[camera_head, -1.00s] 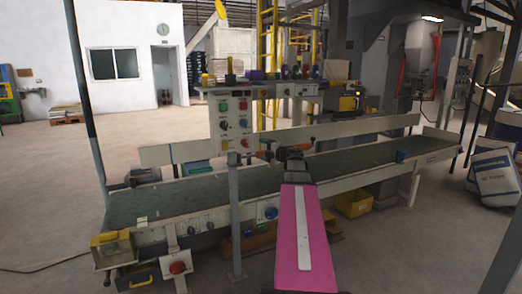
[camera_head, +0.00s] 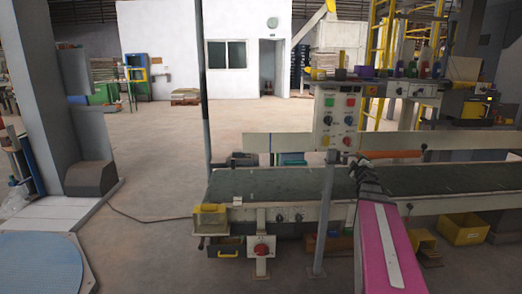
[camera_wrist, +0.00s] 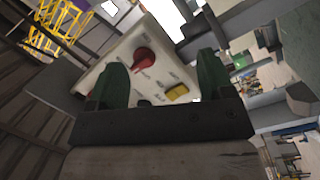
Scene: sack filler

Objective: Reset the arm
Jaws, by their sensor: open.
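My arm, pink with a white stripe, reaches forward from the bottom right of the head view. Its dark wrist end and my gripper (camera_head: 366,172) are over the green conveyor belt (camera_head: 270,183), below the control box (camera_head: 337,118). The fingertips are hard to make out there. In the wrist view my gripper (camera_wrist: 161,78) shows two dark green fingers spread apart. Nothing is held between them. Beyond them is a pale control panel with a red knob (camera_wrist: 144,58) and a yellow button (camera_wrist: 177,92).
A metal post (camera_head: 325,215) carries the control box in front of the belt. Yellow bins (camera_head: 463,229) sit under the conveyor at right. A grey column (camera_head: 58,105) and a round blue platform (camera_head: 40,264) stand at left. Open floor (camera_head: 150,150) lies between column and conveyor.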

